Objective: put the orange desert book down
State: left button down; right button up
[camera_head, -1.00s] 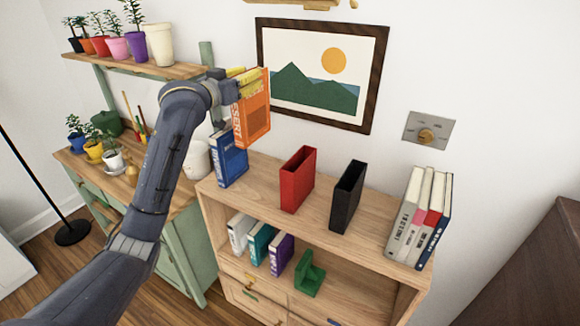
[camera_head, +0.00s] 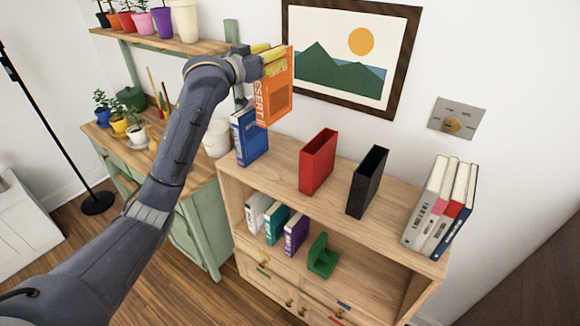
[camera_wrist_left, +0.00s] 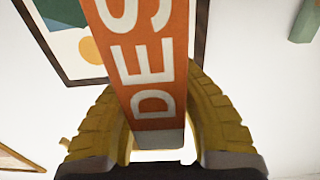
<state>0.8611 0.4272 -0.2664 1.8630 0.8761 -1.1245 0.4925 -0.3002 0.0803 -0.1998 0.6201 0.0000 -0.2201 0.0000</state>
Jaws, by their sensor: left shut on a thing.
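The orange desert book (camera_head: 273,92) is upright in the air at the back left of the wooden bookcase (camera_head: 284,157). Its spine letters also show in the left wrist view (camera_wrist_left: 143,60). My left gripper (camera_head: 268,58) is shut on the book near one end, with its yellow fingers on both sides in the left wrist view (camera_wrist_left: 160,130). A blue book (camera_head: 250,139) stands on the bookcase top just below and left of the orange book. I cannot tell whether the two touch. My right gripper is not in view.
A red holder (camera_head: 318,162) and a black holder (camera_head: 367,182) stand on the bookcase top. Several books (camera_head: 440,208) stand at its right end. Bare wood lies between these things. A framed picture (camera_head: 350,62) hangs behind, and potted plants stand at left.

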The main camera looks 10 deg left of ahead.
aim_at(275, 120)
pick_arm(q)
notch_tip(275, 120, down, 20)
jog(key=shift+r, duration=0.15)
dwell(0.8)
jog(key=c, duration=1.1)
grip_release()
jog(key=shift+f, duration=0.2)
jog(key=shift+c, duration=0.2)
